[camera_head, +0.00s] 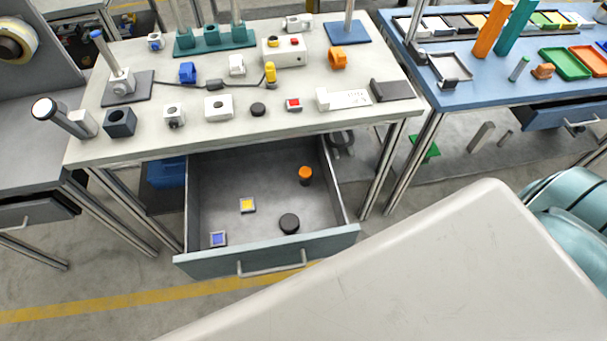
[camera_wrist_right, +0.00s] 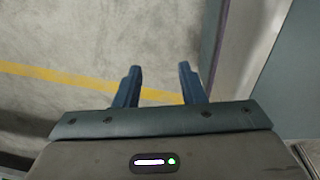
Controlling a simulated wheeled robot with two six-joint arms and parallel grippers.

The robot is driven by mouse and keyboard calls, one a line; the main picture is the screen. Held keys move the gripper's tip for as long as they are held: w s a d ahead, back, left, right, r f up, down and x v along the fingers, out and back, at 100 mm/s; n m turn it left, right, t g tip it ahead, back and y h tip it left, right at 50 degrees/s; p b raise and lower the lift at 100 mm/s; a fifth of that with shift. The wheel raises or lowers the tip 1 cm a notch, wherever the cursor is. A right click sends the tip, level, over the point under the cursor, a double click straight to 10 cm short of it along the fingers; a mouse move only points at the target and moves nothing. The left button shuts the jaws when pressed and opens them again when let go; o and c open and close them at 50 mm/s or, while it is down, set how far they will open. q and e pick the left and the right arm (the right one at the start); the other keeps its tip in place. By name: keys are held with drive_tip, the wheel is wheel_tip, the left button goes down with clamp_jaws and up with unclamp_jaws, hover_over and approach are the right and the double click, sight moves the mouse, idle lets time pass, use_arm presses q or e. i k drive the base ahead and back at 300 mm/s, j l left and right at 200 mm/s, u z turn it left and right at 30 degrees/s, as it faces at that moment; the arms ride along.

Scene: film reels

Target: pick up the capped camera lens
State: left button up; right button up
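The capped camera lens cannot be told for certain. A short black round piece (camera_head: 289,223) lies in the open drawer (camera_head: 267,262), near its front. An orange-topped dark cylinder (camera_head: 305,175) stands farther back in the same drawer. A smaller black disc (camera_head: 258,109) lies on the pale worktable. My right gripper (camera_wrist_right: 159,84) shows in the right wrist view, its two blue fingers apart with nothing between them, above bare floor. Neither gripper shows in the head view.
The pale worktable (camera_head: 180,142) above carries many small parts. A blue table (camera_head: 455,95) with trays stands at the right. Floor in front is clear.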

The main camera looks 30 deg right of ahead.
sight(305, 173)
drive_tip(key=k+l+u, duration=0.2)
drive_tip(key=l, duration=0.3)
drive_tip(key=k+l+u, duration=0.2)
drive_tip(key=k+l, duration=0.15)
drive_tip(key=k+l+u, duration=0.25)
drive_tip(key=l, duration=0.3)
drive_tip(key=k, duration=0.1)
